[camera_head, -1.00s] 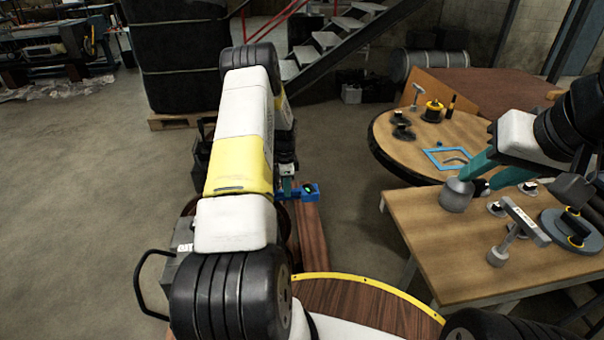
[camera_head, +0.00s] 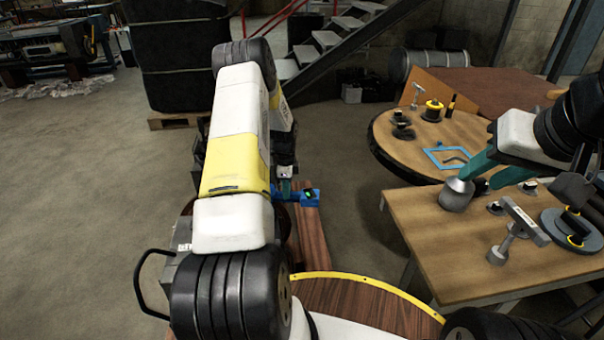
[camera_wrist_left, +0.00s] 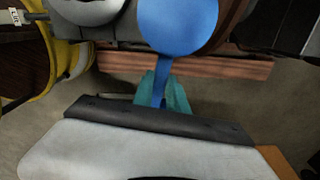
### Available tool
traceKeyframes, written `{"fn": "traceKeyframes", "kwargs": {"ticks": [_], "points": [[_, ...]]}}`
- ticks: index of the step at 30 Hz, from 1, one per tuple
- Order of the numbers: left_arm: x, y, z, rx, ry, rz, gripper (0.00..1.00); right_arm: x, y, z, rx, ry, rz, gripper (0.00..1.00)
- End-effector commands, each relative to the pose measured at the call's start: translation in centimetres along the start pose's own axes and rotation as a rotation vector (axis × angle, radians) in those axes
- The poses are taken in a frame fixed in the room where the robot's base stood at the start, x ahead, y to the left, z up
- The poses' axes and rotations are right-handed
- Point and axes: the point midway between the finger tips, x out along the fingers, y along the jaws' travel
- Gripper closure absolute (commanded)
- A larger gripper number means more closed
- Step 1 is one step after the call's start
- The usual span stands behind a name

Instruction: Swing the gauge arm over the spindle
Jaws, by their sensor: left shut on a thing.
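The blue gauge arm (camera_head: 306,196) with a small green display shows just right of my left forearm in the head view. In the left wrist view its round blue head (camera_wrist_left: 178,20) is at the top, with a narrow blue bar (camera_wrist_left: 160,88) running down from it. My left gripper (camera_wrist_left: 165,95) has its teal fingers shut on that bar. In the head view my left arm hides most of this gripper and what lies beneath. I cannot make out the spindle for sure. My right gripper (camera_head: 478,182) is by a grey cone-topped part (camera_head: 457,194) on the wooden table; its grip is unclear.
A dark red wooden beam (camera_head: 312,240) lies below the gauge arm. The wooden table (camera_head: 440,250) at right carries a grey T-shaped tool (camera_head: 515,230) and several small parts. A round table (camera_head: 400,155) stands behind it. Open floor lies at left.

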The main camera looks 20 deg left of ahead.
Motion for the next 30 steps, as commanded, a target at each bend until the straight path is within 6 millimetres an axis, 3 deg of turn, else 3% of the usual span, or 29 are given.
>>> {"fn": "traceKeyframes", "kwargs": {"ticks": [14,30], "points": [[-0.1,3.6,0.9,0.441,0.001,0.0,1.0,0.0,0.0,0.0,0.0,0.0,0.0,0.64],[-0.1,6.9,3.7,0.954,0.0,-0.001,1.0,0.0,0.0,0.0,0.0,0.0,0.0,0.64]]}}
